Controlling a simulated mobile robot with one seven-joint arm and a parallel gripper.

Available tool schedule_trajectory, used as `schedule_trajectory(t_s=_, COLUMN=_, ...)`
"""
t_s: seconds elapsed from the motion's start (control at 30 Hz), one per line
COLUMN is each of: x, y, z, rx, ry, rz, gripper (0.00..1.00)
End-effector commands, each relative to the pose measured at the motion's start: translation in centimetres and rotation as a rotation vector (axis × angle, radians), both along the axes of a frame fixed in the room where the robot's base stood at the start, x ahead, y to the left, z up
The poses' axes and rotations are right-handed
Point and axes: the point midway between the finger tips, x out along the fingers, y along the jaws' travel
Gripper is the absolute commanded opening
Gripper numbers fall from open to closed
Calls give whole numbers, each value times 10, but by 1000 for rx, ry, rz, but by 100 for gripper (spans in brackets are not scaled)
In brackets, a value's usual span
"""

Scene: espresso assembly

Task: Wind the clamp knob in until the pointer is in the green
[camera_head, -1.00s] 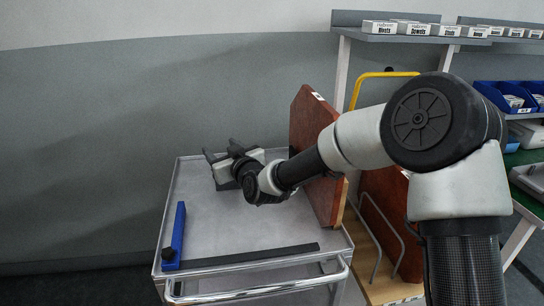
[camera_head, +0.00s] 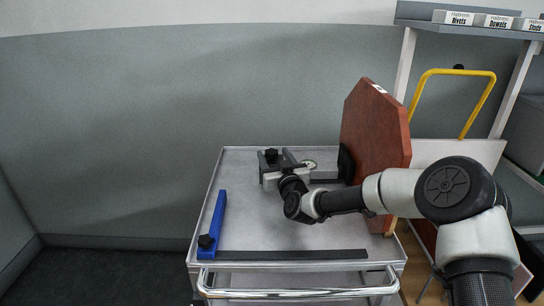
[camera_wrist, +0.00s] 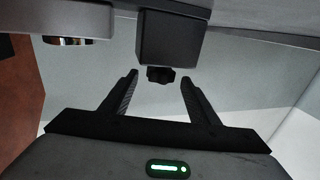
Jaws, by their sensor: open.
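A clamp (camera_head: 325,179) lies on the trolley's top towards the back, its black pad near a brown board. A round pale dial (camera_head: 309,164) sits on it; its pointer and any green zone are too small to read. A black knob (camera_head: 271,155) shows at the clamp's left end. In the wrist view a black knob (camera_wrist: 160,75) hangs under a dark block, ahead of my fingertips and roughly centred between them. My gripper (camera_wrist: 160,78) is open and empty, with no visible contact. In the head view my wrist partly hides the clamp.
The trolley (camera_head: 235,180) has a blue bar (camera_head: 217,218) with a black knob along its left side and a dark strip (camera_head: 290,254) along its front. The brown board (camera_head: 375,135) stands upright on the right. The trolley's middle is clear.

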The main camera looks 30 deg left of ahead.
Motion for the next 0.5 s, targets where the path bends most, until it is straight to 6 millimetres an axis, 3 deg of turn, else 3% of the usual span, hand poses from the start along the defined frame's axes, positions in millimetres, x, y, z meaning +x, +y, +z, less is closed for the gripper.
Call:
schedule_trajectory(t_s=0.2, x=17, y=16, z=0, rx=2, ry=-1, rz=0, gripper=55)
schedule_trajectory(t_s=0.5, x=19, y=19, z=1, rx=0, ry=0, rz=0, gripper=55)
